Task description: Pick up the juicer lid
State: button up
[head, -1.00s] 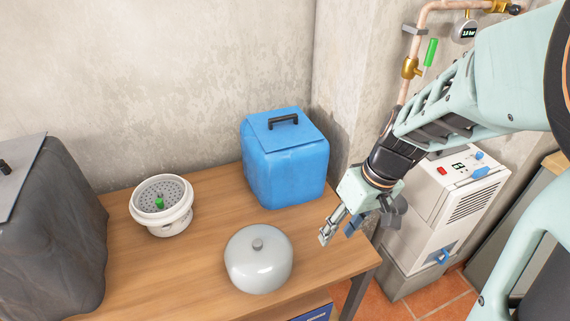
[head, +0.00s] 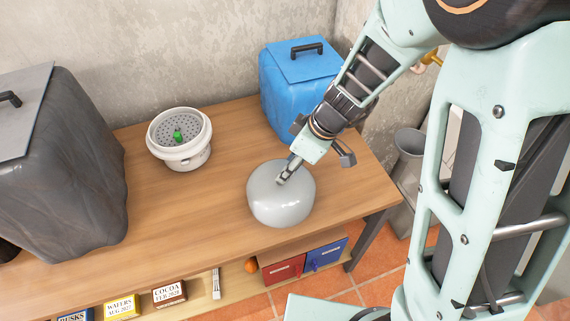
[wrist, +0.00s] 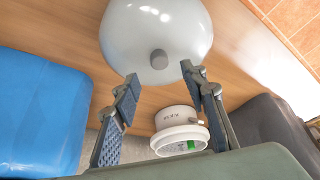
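The juicer lid (head: 280,205) is a glossy pale grey dome standing on the wooden table. Its small grey knob (wrist: 158,59) shows in the wrist view but is hidden by my gripper in the head view. My gripper (head: 284,178) is over the lid, tilted, coming from the upper right. In the wrist view my gripper (wrist: 160,80) is open and empty, with the knob just beyond the gap between the two fingertips. I cannot tell whether a finger touches the lid. The white juicer body (head: 190,157), with a perforated bowl and green centre, stands apart to the upper left.
A blue covered box (head: 288,90) stands behind the lid, close to my arm. A dark grey covered box (head: 65,170) fills the table's left end. A lower shelf holds boxes, including cocoa (head: 169,293).

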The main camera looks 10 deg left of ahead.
aim_at(281, 187)
jog(key=shift+x, duration=2.75)
jog(key=shift+d, duration=0.15)
jog(key=shift+c, duration=0.3)
grip_shut()
